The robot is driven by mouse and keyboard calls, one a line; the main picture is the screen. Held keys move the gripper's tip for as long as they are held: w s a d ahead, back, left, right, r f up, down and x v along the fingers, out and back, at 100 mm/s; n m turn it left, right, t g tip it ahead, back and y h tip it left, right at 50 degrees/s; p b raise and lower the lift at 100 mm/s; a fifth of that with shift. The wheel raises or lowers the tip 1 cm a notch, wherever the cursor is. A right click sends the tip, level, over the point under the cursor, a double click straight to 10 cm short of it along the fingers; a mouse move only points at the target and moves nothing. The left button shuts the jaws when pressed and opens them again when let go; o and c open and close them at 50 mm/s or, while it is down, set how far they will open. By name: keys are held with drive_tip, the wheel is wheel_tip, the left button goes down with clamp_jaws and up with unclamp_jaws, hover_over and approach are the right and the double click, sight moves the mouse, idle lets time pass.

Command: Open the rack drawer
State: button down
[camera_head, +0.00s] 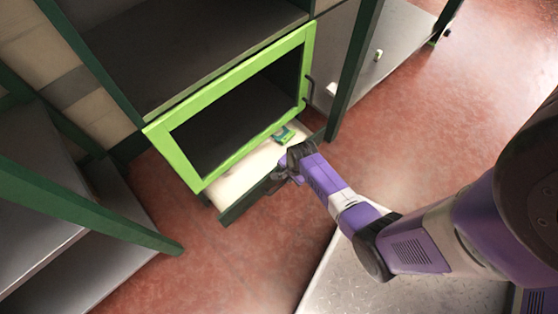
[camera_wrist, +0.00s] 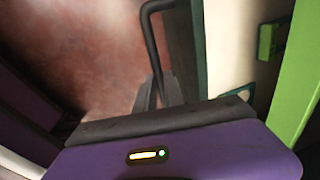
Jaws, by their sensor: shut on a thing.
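The rack drawer (camera_head: 235,182) is pulled partly out below a bright green frame. Its inside is pale, and its front is a dark green panel (camera_head: 240,204). In the wrist view, the pale inside (camera_wrist: 228,45) lies right of the front panel. My gripper (camera_head: 279,181) is at the drawer's front. It also shows in the wrist view (camera_wrist: 160,88), shut on the dark bar handle (camera_wrist: 151,35).
A green item (camera_head: 284,134) lies inside the drawer. The bright green frame (camera_head: 168,157) stands above it. A dark green post (camera_head: 352,75) rises to the right, and shelves (camera_head: 40,235) stand at left. Red floor (camera_head: 235,255) is bare in front.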

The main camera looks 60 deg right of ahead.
drive_tip(key=s+a+p, duration=0.3)
drive_tip(key=s, duration=0.7)
drive_tip(key=s+a+p, duration=0.2)
drive_tip(key=s+p, duration=0.2)
drive_tip(key=s, duration=0.6)
drive_tip(key=shift+a, duration=0.4)
drive_tip(key=c, duration=1.5)
unclamp_jaws()
drive_tip(key=shift+o, duration=0.2)
drive_tip(key=shift+s, duration=0.1)
